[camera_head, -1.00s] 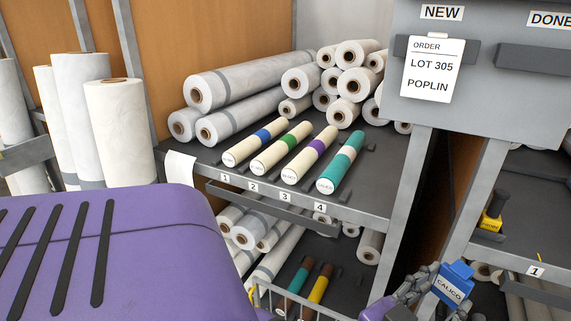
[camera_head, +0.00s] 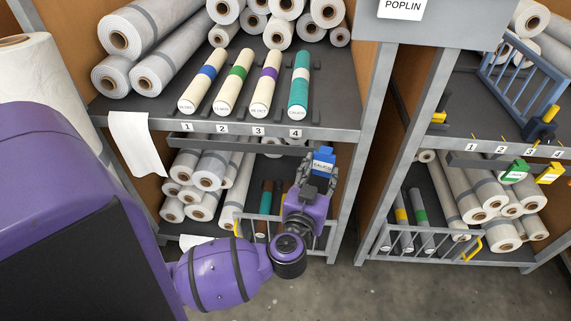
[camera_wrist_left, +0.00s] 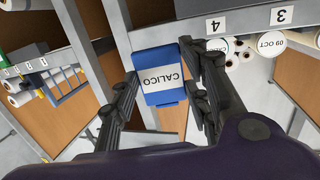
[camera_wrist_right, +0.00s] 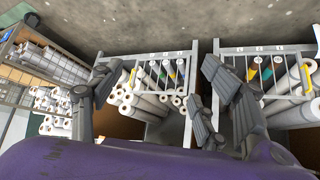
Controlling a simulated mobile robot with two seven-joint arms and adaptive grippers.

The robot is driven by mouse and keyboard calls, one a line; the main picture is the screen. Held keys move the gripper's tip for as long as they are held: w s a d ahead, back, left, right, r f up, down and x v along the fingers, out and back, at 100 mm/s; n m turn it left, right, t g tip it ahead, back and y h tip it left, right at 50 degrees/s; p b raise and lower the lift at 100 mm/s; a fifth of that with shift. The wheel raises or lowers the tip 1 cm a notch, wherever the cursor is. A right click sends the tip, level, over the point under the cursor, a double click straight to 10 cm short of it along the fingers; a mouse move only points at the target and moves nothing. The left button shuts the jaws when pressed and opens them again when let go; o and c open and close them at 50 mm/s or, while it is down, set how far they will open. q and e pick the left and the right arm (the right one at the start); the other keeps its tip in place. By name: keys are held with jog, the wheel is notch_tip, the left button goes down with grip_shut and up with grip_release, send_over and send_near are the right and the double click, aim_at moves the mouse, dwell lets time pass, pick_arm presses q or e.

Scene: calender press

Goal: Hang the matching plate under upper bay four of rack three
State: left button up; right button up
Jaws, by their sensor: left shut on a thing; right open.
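The blue plate (camera_head: 322,160) reads CALICO in the left wrist view (camera_wrist_left: 160,78). My left gripper (camera_head: 319,177) is shut on it and holds it just below the upper shelf's front edge, slightly right of the number 4 label (camera_head: 295,133). A teal roll with a pale band (camera_head: 299,85) lies in upper bay four; its end label is too small to read surely. A dark rail (camera_head: 225,146) runs under the shelf edge. I cannot tell whether the plate touches it. My right gripper (camera_wrist_right: 145,82) is open and empty in the right wrist view.
Rolls with blue, green and purple bands lie in bays one to three. A white sheet (camera_head: 138,143) hangs at the shelf's left end. A wire basket front (camera_head: 262,228) is below. The right rack carries green (camera_head: 514,172) and yellow (camera_head: 550,173) plates. Floor (camera_head: 400,292) is clear.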

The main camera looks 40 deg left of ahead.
pick_arm(q)
jog(key=a+f+n+g+y+p, duration=0.3)
jog(key=a+f+p, duration=0.1)
jog(key=a+f, duration=0.25)
pick_arm(e)
notch_tip(320, 180, up, 5)
jog(key=w, duration=0.2)
pick_arm(q)
jog(key=shift+a+r+b+x, duration=0.1)
jog(key=shift+b+x, duration=0.65)
jog(key=shift+x, duration=0.35)
jog(key=shift+a+r+b+x, duration=0.15)
jog(key=shift+b+x, duration=0.55)
jog(key=shift+x, duration=0.35)
jog(key=shift+a+r+b+x, duration=0.1)
jog(key=shift+b+x, duration=0.65)
jog(key=shift+x, duration=0.35)
jog(key=shift+w+a+b, duration=0.25)
jog(key=shift+w+b, duration=0.1)
jog(key=shift+f, duration=0.6)
pick_arm(e)
jog(key=shift+s+d+f, duration=0.1)
jog(key=shift+s+f, duration=0.15)
jog(key=shift+f, duration=0.45)
jog(key=shift+s+d+f, duration=0.1)
jog(key=shift+s+f, duration=0.1)
jog(key=shift+f, duration=0.45)
jog(key=shift+s+d+f, duration=0.1)
jog(key=shift+s+f, duration=0.15)
jog(key=shift+f, duration=0.45)
